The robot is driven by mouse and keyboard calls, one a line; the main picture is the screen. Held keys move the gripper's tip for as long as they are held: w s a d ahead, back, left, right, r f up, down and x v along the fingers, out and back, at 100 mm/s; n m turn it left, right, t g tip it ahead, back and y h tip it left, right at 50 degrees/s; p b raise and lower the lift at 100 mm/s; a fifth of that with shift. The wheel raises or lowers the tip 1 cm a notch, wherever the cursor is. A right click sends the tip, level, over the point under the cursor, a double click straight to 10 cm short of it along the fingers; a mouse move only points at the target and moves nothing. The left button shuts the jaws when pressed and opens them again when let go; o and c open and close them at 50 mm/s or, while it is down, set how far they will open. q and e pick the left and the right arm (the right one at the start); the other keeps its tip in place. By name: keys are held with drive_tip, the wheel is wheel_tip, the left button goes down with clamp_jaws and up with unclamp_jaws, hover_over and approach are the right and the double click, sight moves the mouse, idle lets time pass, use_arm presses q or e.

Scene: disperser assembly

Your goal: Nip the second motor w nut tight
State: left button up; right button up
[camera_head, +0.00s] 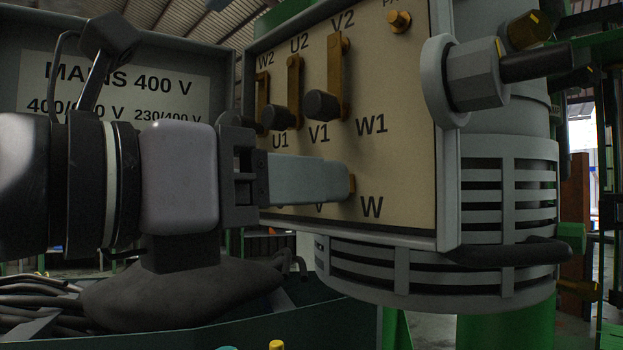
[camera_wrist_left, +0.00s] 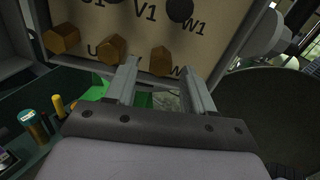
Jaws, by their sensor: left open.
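The motor W nut is a brass hex nut beside the W label on the cream terminal board (camera_head: 400,150). In the head view only a sliver of this W nut (camera_head: 352,184) shows past my left gripper (camera_head: 340,183). In the left wrist view the W nut (camera_wrist_left: 160,60) sits in the gap between the two fingertips of the left gripper (camera_wrist_left: 160,70). The fingers are apart, one on each side of the nut, with space visible at both sides. I cannot tell how far they overlap it in depth. My right gripper is not in view.
Two more brass nuts, the middle nut (camera_wrist_left: 112,48) and the U-side nut (camera_wrist_left: 62,38), lie left of the W nut. Brass links (camera_head: 338,75) and dark knobs (camera_head: 322,105) stand above. A grey cable gland (camera_head: 475,75) juts out at the box's right side.

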use_arm(q)
drive_tip(key=shift+x, duration=1.25)
clamp_jaws()
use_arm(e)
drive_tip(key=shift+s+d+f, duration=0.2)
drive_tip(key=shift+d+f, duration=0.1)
